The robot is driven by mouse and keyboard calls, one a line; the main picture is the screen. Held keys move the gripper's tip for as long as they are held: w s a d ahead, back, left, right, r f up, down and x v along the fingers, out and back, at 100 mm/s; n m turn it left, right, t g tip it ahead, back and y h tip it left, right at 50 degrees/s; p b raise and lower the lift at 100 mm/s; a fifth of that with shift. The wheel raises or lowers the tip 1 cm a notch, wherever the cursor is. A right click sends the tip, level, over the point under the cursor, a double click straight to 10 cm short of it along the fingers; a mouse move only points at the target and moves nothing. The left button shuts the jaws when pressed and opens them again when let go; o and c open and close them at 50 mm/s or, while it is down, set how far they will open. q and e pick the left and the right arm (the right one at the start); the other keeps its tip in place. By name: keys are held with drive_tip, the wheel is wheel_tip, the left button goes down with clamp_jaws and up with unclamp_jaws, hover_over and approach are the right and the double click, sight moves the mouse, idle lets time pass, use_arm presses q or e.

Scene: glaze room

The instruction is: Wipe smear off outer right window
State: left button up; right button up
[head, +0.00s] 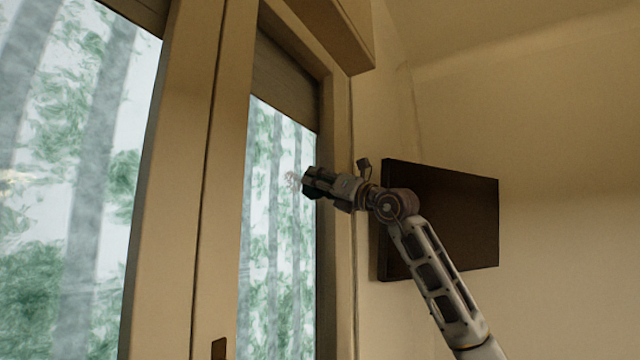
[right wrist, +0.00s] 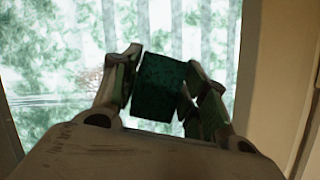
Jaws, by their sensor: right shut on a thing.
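The right window pane (head: 272,235) stands in a beige frame, with trees behind the glass. A small brownish-grey smear (head: 292,181) shows on this pane, just left of my right gripper (head: 308,183). In the right wrist view a brownish smear (right wrist: 90,78) lies left of the fingers, with grey streaks further left. My right gripper (right wrist: 160,90) is shut on a dark green block, which looks like a sponge (right wrist: 160,85). The block faces the glass; I cannot tell whether it touches it. My left gripper is not in view.
A dark flat panel (head: 450,215) hangs on the wall right of the window, behind my right arm. A wide frame post (head: 185,180) separates the right pane from a larger left pane (head: 60,200). A box-like ledge (head: 335,30) juts out above the right pane.

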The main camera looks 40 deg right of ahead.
drive_tip(key=shift+s+a+b, duration=0.2)
drive_tip(key=shift+s+a, duration=0.1)
drive_tip(key=shift+a, duration=0.45)
drive_tip(key=shift+s+a+b, duration=0.15)
drive_tip(key=shift+s+a, duration=0.15)
drive_tip(key=shift+a, duration=0.45)
drive_tip(key=shift+a, duration=0.15)
drive_tip(key=shift+s+a+b, duration=0.2)
drive_tip(key=shift+s+a, duration=0.15)
drive_tip(key=shift+a, duration=0.4)
drive_tip(key=shift+s+a+b, duration=0.2)
drive_tip(key=shift+s+a, duration=0.15)
drive_tip(key=shift+a, duration=0.4)
drive_tip(key=shift+s+a+b, duration=0.2)
drive_tip(key=shift+s+a, duration=0.15)
drive_tip(key=shift+a, duration=0.5)
drive_tip(key=shift+s+a+b, duration=0.15)
drive_tip(key=shift+s+a, duration=0.15)
drive_tip(key=shift+a, duration=0.5)
drive_tip(key=shift+r, duration=0.3)
drive_tip(key=shift+d, duration=0.1)
drive_tip(key=shift+w+d+p, duration=0.2)
drive_tip(key=shift+w+d, duration=0.15)
drive_tip(key=shift+d, duration=0.45)
drive_tip(key=shift+w+d+p, duration=0.15)
drive_tip(key=shift+w+d, duration=0.2)
drive_tip(key=shift+d, duration=0.45)
drive_tip(key=shift+d, duration=0.1)
